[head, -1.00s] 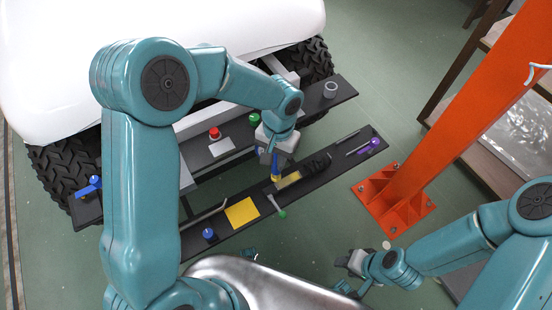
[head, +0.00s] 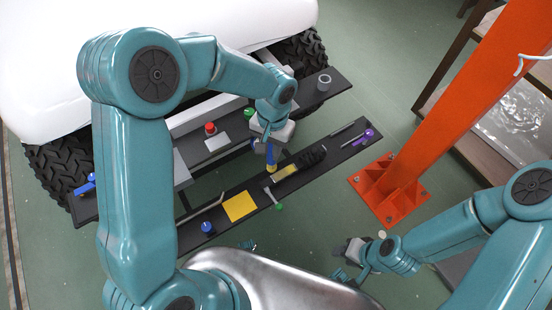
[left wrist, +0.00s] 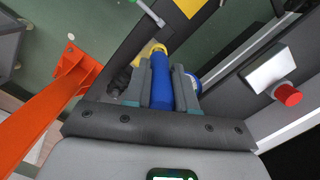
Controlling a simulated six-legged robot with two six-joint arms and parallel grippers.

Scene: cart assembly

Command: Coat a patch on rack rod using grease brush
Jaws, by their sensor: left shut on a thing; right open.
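My left gripper (head: 270,147) is shut on the grease brush (head: 271,158), which has a blue handle and a yellow end. It hangs roughly upright over the dark strip tray. In the left wrist view the blue handle (left wrist: 161,85) sits between both fingers, with the yellow part (left wrist: 153,49) beyond them. The brush tip is hidden, and contact with anything below cannot be told. A thin grey rod (head: 203,213) lies at the tray's left part; whether it is the rack rod is unclear. My right gripper (head: 341,262) is open and empty, low and right of the tray.
The tray (head: 228,189) also holds a yellow pad (head: 239,206), a blue knob (head: 207,228), a green-ended tool (head: 279,206), a black item (head: 312,157) and a purple item (head: 369,134). A red button (head: 210,128) sits behind. An orange post (head: 430,125) stands right.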

